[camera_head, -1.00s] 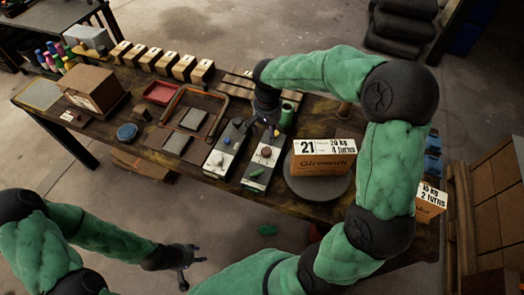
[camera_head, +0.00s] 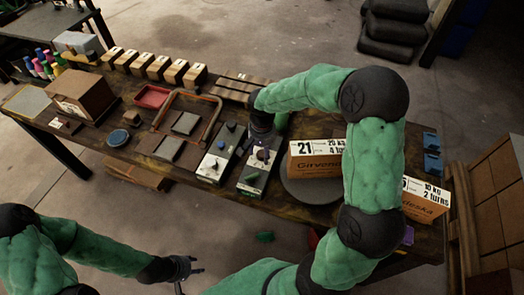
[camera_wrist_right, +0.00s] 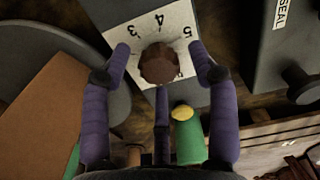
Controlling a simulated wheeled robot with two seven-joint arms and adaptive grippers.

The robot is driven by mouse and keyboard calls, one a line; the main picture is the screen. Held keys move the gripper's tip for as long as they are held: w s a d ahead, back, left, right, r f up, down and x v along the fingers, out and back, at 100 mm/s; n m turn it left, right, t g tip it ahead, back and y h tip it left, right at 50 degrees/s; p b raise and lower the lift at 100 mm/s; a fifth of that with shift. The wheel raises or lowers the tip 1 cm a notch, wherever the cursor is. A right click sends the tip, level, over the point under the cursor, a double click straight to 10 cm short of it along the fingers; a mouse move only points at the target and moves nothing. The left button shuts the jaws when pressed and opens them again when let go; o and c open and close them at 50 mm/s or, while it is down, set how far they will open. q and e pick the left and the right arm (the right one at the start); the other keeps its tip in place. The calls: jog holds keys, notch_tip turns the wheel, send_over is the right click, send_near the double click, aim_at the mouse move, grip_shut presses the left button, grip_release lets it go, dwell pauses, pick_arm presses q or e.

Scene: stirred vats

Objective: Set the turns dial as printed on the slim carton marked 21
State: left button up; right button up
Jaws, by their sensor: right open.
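The slim carton marked 21 (camera_head: 318,170) stands on a round grey plate (camera_head: 310,192) in the head view. Its label reads 20 kg, 4 turns. Left of it is a dark control box (camera_head: 252,181) with a pale panel. In the right wrist view a brown dial knob (camera_wrist_right: 159,64) sits on a white scale showing 3, 4 and 5; its pointer cannot be made out. My right gripper (camera_wrist_right: 165,62) is open, its purple fingers around the knob with gaps at the sides. My left gripper (camera_head: 188,268) is open and empty, off the table's front edge.
A second control box (camera_head: 214,168) stands close on the left. Another carton (camera_head: 426,201), labelled 10 kg, 2 turns, is at the right. A green cylinder (camera_wrist_right: 189,140) with a yellow top is close to my right fingers. Several wooden blocks line the table's back.

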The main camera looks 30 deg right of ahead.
jog(key=c, duration=1.1)
jog(key=shift+c, duration=0.2)
jog(key=shift+r, duration=0.1)
jog(key=n+p, duration=0.3)
jog(key=shift+r+n, duration=0.15)
jog(key=shift+n, duration=0.25)
jog(key=n+p, duration=0.3)
jog(key=n, duration=0.1)
jog(key=shift+w+n, duration=0.1)
jog(key=shift+n, duration=0.3)
jog(key=o, duration=1.1)
jog(key=shift+c, duration=0.2)
jog(key=shift+o, duration=0.4)
